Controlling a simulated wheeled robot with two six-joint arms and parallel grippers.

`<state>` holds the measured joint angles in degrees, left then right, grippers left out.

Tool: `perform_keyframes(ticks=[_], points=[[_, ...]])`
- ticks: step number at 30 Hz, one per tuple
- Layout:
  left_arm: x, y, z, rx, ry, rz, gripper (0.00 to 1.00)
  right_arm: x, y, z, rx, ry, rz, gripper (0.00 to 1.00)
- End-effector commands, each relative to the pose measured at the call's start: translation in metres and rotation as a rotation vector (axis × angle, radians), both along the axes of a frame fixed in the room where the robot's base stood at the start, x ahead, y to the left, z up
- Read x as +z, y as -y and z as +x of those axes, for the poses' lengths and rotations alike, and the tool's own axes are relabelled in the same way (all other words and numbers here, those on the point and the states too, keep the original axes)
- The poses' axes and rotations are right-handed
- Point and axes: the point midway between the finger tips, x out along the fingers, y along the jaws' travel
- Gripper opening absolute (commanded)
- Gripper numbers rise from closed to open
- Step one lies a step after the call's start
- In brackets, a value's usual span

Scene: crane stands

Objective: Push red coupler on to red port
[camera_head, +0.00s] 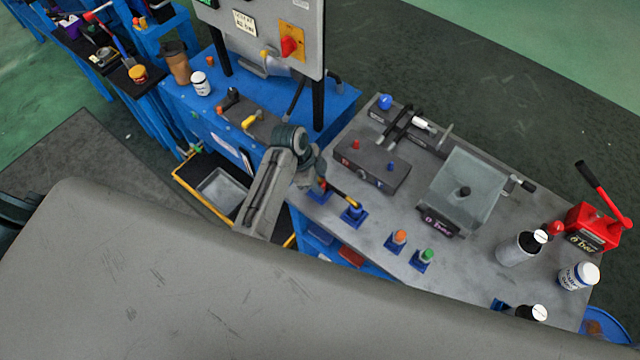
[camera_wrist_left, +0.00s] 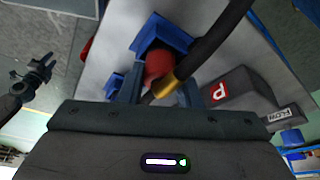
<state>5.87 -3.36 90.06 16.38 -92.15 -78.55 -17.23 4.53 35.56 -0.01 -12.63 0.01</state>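The red coupler (camera_wrist_left: 158,66) sits in a blue holder (camera_wrist_left: 162,36) in the left wrist view, with a brass end and black hose beside it. My left gripper (camera_wrist_left: 164,92) has its two fingers apart, one on each side of the coupler, with visible gaps. In the head view the left gripper (camera_head: 318,180) is low over the near left corner of the bench, largely hiding the coupler. The red port (camera_head: 355,145) stands on the grey block (camera_head: 372,163), next to a blue port (camera_head: 390,167). A dark jointed part at left in the wrist view may be my right gripper (camera_wrist_left: 36,78).
A clear-topped box (camera_head: 465,185), bottles (camera_head: 517,248) and a red hand pump (camera_head: 590,228) stand to the right.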

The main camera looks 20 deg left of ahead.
Motion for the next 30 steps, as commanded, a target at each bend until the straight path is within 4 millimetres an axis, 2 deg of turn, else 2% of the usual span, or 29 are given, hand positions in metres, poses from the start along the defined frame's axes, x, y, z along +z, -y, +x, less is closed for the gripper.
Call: perform_keyframes(ticks=[7, 21, 30], points=[[0.004, 0.0, 0.0, 0.0, 0.001, -0.001, 0.05, 0.002, 0.0, 0.0, 0.0, 0.001, 0.0, 0.36], [0.028, 0.0, 0.0, -0.001, 0.001, -0.001, 0.05, 0.013, 0.0, 0.0, 0.0, 0.001, 0.0, 0.36], [0.042, 0.0, 0.001, 0.001, 0.002, -0.001, 0.05, 0.011, 0.0, 0.001, 0.0, 0.001, 0.0, 0.36]])
